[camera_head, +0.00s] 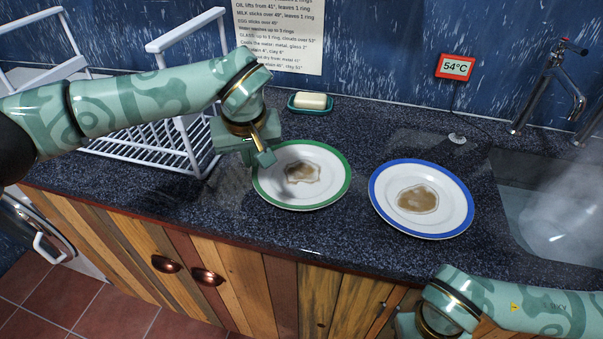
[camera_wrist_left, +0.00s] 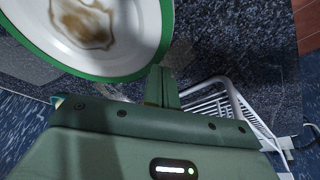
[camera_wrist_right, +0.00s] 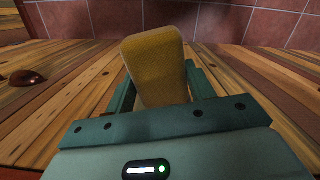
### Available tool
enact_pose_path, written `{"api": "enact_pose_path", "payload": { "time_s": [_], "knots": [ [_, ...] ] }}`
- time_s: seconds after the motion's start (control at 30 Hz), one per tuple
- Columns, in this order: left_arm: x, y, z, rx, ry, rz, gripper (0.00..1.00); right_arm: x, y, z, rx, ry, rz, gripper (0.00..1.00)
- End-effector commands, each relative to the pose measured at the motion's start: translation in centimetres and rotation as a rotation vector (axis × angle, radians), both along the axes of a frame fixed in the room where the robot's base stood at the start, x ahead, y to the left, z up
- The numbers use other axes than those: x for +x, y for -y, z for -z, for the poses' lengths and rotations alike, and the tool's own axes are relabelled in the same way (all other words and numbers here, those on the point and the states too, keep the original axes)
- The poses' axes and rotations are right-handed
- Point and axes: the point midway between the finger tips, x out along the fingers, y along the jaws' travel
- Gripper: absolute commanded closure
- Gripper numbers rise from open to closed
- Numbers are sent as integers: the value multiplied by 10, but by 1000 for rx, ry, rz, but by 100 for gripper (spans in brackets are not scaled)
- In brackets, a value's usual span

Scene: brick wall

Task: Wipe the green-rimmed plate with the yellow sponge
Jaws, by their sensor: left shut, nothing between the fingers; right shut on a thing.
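The green-rimmed plate (camera_head: 335,193) lies on the dark counter with a brown stain in its middle. It also shows in the left wrist view (camera_wrist_left: 150,35). My left gripper (camera_head: 265,158) is shut and empty at the plate's left rim, its fingertips (camera_wrist_left: 162,85) close to the rim; I cannot tell if they touch it. The yellow sponge (camera_wrist_right: 157,62) shows in the right wrist view, held upright between the fingers of my right gripper (camera_wrist_right: 160,85), in front of the wooden cabinet doors. In the head view the right arm is at the lower right and the sponge is hidden.
A blue-rimmed plate (camera_head: 460,225) with a brown stain lies to the right. A steaming sink (camera_head: 520,215) is at far right. A white dish rack (camera_head: 150,150) stands behind the left arm. A soap dish (camera_head: 297,107) is at the back. The counter's front edge (camera_head: 330,262) lies between the right arm and the plates.

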Motion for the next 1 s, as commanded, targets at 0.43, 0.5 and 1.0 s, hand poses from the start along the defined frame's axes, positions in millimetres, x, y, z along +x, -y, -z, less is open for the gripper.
{"api": "enact_pose_path", "payload": {
  "time_s": [0.43, 0.5, 1.0],
  "knots": [
    [0, 0, 8, 0, 0, 1, 100, 0, 0, 2, 0, -2, 0, 64],
    [0, 0, 4, 0, 1, 0, 100, 0, 0, -1, 0, 1, 0, 64],
    [-1, 0, -46, 1, 4, -1, 100, 2, 0, -51, 0, 41, 0, 64]
  ]
}}
